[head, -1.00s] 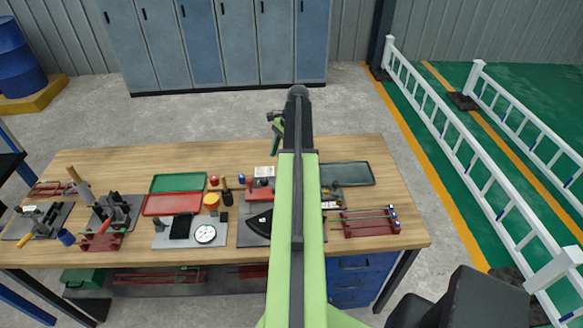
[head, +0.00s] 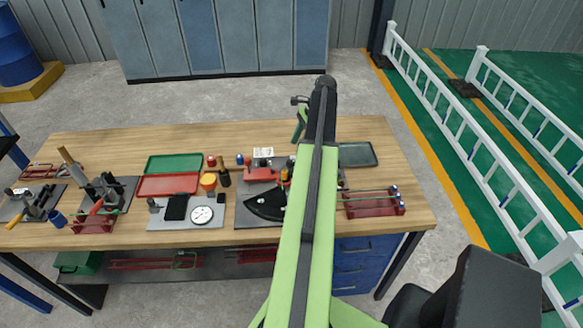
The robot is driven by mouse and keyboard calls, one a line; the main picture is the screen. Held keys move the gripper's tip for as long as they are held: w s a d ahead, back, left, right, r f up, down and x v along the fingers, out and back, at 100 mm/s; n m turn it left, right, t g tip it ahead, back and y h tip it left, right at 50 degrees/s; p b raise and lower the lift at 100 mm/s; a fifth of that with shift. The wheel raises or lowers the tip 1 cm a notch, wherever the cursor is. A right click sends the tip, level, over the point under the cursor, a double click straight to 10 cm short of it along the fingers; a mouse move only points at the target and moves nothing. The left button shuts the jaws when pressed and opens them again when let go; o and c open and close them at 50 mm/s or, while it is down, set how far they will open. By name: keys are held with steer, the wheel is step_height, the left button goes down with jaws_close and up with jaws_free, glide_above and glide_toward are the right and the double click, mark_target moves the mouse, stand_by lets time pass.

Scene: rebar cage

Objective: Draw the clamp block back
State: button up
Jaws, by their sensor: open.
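A grey fixture plate (head: 244,215) lies at the middle of the bench, partly behind my arm. On it are a black fan-shaped plate (head: 264,205) and a red block (head: 260,174) with grey parts beside it. I cannot tell for sure which part is the clamp block; the red block may be it. My green arm reaches up over the right part of the bench and bends down at its far end. My gripper's fingers are hidden behind the arm, so their place relative to the block does not show.
The wooden bench (head: 405,205) holds green (head: 174,163) and red (head: 167,185) trays, a dial gauge (head: 202,215), a dark tray (head: 356,155) and a red rack with rods (head: 372,205). Lever fixtures (head: 103,192) stand at left. A white railing (head: 470,140) runs along the right.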

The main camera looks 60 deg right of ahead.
mark_target(290, 160)
steer(key=b+x, duration=0.6)
steer(key=x, duration=0.2)
steer(key=shift+f, duration=0.1)
jaws_close()
